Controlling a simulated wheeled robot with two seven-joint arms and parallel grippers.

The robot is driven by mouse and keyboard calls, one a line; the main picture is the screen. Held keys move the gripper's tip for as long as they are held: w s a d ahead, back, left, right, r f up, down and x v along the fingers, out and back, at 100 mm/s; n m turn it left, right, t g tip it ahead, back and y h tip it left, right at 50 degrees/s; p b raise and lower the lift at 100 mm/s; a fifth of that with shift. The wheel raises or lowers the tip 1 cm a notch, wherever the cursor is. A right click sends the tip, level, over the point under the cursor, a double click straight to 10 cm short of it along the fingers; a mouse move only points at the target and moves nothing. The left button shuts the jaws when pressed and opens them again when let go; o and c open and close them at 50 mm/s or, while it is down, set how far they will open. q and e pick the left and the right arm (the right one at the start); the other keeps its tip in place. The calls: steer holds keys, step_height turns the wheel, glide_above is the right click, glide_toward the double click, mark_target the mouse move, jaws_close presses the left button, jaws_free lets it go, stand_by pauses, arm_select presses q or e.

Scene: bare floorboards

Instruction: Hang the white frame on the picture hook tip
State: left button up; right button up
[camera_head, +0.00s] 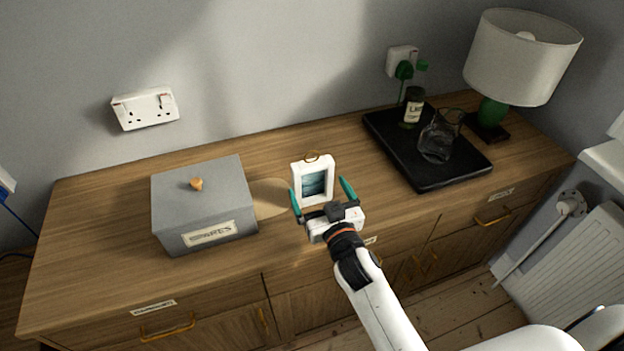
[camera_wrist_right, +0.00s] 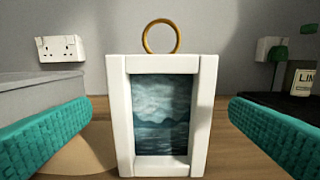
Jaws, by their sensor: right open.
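The white frame (camera_head: 299,181) stands upright on the wooden sideboard, with a dark sea picture inside and a brass ring on top. It also shows in the right wrist view (camera_wrist_right: 120,120), facing the camera. My right gripper (camera_head: 321,191) is open, with one green finger on each side of the frame. In the right wrist view a gap shows between the frame and each finger. The picture hook is not visible in either view. My left gripper is not in view.
A grey lidded box (camera_head: 205,205) stands left of the frame. A black tray (camera_head: 445,181) with a dark jar (camera_head: 412,107) and a glass jug (camera_head: 437,140) lies right, near a lamp (camera_head: 520,60). Wall sockets (camera_head: 145,109) are behind. The sideboard's left front is clear.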

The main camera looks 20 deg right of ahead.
mark_target(312, 195)
steer(key=w, duration=0.2)
steer(key=w+r+p, duration=0.1)
steer(key=w, duration=0.1)
steer(key=shift+w, duration=0.9)
steer(key=c, duration=0.9)
steer(key=shift+c, duration=0.2)
step_height(312, 195, up, 10)
steer(key=shift+r+p, duration=0.1)
steer(key=shift+p, duration=0.7)
